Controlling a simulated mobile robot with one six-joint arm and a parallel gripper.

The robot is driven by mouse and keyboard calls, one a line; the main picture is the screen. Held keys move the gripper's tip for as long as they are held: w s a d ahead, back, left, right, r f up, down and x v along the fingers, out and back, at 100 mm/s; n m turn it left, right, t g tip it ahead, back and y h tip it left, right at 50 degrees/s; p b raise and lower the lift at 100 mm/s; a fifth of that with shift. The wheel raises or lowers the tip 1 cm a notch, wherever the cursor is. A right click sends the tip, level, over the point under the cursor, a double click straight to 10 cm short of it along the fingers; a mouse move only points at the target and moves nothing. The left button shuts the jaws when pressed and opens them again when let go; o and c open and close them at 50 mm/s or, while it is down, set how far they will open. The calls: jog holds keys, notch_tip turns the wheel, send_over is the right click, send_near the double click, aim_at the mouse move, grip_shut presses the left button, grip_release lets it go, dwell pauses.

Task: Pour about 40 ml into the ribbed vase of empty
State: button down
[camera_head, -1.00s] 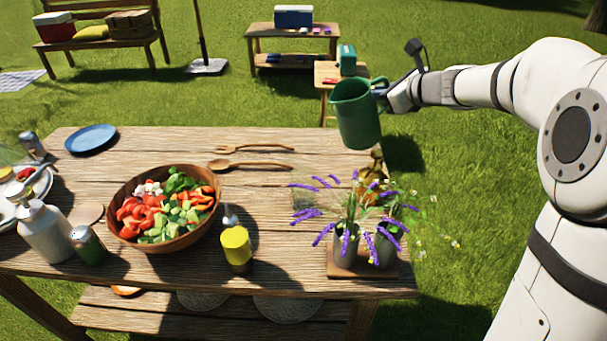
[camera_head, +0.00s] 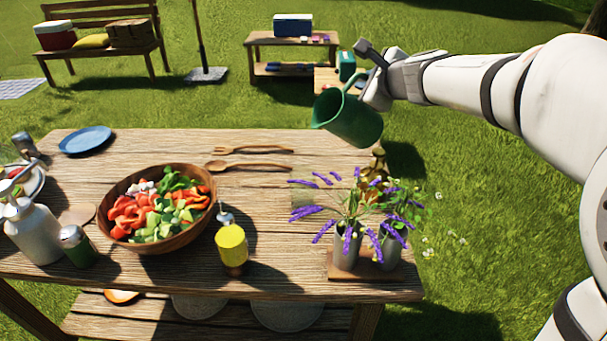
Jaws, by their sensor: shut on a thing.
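My gripper (camera_head: 372,92) is shut on a green pitcher (camera_head: 350,121) by its handle side, above the table's far right corner. The pitcher is tilted, its spout pointing left and its base to the lower right. No stream of liquid shows at the spout. Two grey vases stand side by side on a small wooden board at the table's right end, below the pitcher in the picture: a left vase (camera_head: 346,250) and a right vase (camera_head: 388,252). Both have flowers above them. Ribs cannot be made out on either. A brownish gold thing (camera_head: 377,163), partly hidden by flowers, stands behind them.
The wooden table (camera_head: 280,200) holds a salad bowl (camera_head: 190,236), a yellow jar (camera_head: 232,245), wooden utensils (camera_head: 245,165), a blue plate (camera_head: 86,140) and a white bottle (camera_head: 35,235). Lavender stems (camera_head: 322,210) spread around the vases. The table's far middle is mostly clear.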

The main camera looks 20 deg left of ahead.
jog(key=shift+s+a+r+n+t, duration=0.2)
jog(key=shift+n+t, duration=0.1)
jog(key=shift+s+a+r+n+t+h+b, duration=0.25)
jog(key=shift+s+a+n+t+h+b, duration=0.3)
jog(key=shift+b, duration=0.55)
dwell(0.7)
jog(key=shift+s+a+n, duration=0.1)
jog(key=shift+n, duration=0.25)
jog(key=shift+d+r+b, duration=0.1)
jog(key=shift+d+b, duration=0.1)
jog(key=shift+b, duration=0.1)
dwell(0.6)
jog(key=shift+s+a+n+b, duration=0.15)
jog(key=shift+a+n+b, duration=0.1)
jog(key=shift+n+b, duration=0.05)
dwell(0.8)
